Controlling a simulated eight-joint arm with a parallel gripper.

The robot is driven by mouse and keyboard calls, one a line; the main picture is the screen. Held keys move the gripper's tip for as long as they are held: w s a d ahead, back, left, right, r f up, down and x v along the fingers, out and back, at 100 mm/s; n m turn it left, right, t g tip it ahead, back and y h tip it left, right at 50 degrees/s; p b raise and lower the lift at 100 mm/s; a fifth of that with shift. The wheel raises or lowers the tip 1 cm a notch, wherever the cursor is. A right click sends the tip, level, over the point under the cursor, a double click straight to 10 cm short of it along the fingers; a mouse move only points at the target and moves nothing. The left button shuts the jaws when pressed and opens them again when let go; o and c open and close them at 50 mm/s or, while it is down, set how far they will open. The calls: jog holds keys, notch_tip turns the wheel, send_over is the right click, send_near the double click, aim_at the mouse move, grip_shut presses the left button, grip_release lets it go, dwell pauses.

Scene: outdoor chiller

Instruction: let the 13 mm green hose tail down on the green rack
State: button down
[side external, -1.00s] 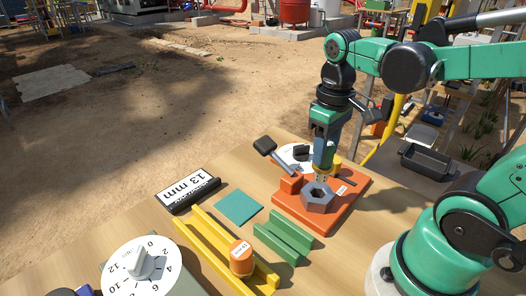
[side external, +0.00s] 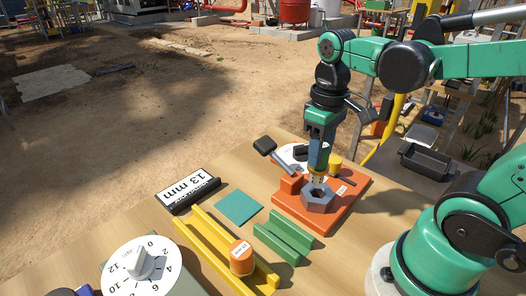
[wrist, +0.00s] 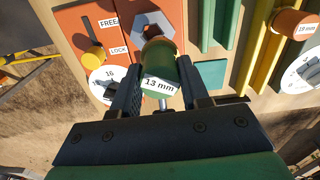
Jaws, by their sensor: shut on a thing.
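My gripper (wrist: 158,92) is shut on the green 13 mm hose tail (wrist: 160,82), whose label faces the wrist camera. Its brass-coloured end points towards the grey hex socket (wrist: 152,25) on the orange fixture. In the side view my gripper (side external: 319,172) is just over the hex socket (side external: 318,197); I cannot tell whether the tail touches it. The green rack (side external: 283,240) is an empty channel in front of the orange fixture, to the lower left of my gripper. It also shows in the wrist view (wrist: 207,25), right of the tail.
The yellow rack (side external: 205,240) beside the green one holds an orange 19 mm piece (side external: 241,258). A teal pad (side external: 238,206), a 13 mm sign (side external: 188,190) and a white dial (side external: 142,268) are on the table. The orange fixture (side external: 345,200) carries a black-handled lever (side external: 268,148) behind the socket.

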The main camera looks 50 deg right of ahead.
jog(key=a+r+n, duration=0.1)
jog(key=a+n, duration=0.4)
jog(key=a, duration=0.4)
jog(key=shift+a+r+n, duration=0.2)
jog(key=shift+r+n, duration=0.1)
jog(key=shift+n, duration=0.1)
jog(key=shift+w, duration=0.1)
jog(key=shift+f, duration=2.5)
jog(key=shift+f, duration=0.3)
jog(key=shift+f, duration=1.2)
jog(key=shift+f, duration=0.2)
jog(key=shift+f, duration=0.75)
jog(key=shift+f, duration=0.1)
